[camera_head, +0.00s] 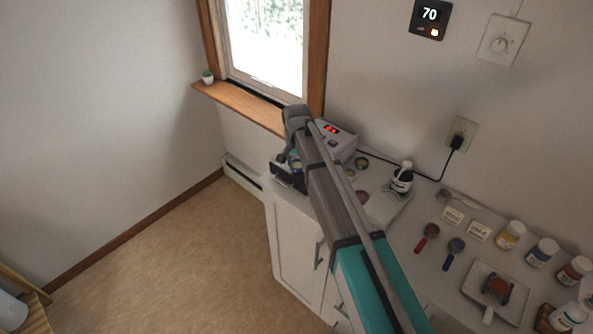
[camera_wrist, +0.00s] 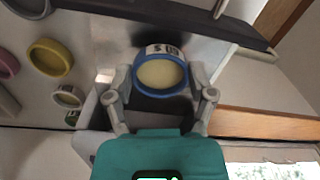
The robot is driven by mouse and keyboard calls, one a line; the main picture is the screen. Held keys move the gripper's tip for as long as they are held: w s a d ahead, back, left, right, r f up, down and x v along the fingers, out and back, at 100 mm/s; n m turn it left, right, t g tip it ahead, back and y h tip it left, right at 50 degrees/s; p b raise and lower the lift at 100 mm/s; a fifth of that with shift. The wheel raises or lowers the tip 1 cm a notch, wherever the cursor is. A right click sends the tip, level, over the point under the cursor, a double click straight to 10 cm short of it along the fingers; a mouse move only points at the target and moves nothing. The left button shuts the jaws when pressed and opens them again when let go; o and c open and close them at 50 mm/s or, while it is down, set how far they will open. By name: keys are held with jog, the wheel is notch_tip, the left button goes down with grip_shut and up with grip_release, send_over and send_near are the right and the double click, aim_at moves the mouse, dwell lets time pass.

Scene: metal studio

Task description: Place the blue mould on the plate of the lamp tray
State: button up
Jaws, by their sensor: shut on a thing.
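The blue mould (camera_wrist: 160,74), a round ring with a pale cream filling, is between the two fingers of my gripper (camera_wrist: 162,88) in the wrist view. My gripper is shut on it. The lamp tray (camera_head: 287,176) is pulled out from the lamp (camera_head: 338,142), which has a red display. My gripper is over this tray in the head view, where my arm hides much of it. In the wrist view the mould appears over the tray's grey plate (camera_wrist: 208,51); I cannot tell whether it touches it.
Other round moulds, including a yellow one (camera_wrist: 49,57) and a pink one (camera_wrist: 6,101), lie beside the lamp. Spoons, jars and a white dish (camera_head: 479,281) occupy the counter's right side.

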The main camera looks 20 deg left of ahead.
aim_at(296, 166)
jog(key=shift+f+b, duration=0.5)
jog(key=shift+f, duration=0.35)
jog(key=shift+f, duration=0.15)
jog(key=o, duration=0.9)
jog(key=shift+r, duration=0.2)
notch_tip(296, 166, up, 12)
jog(key=p, duration=1.2)
dwell(0.3)
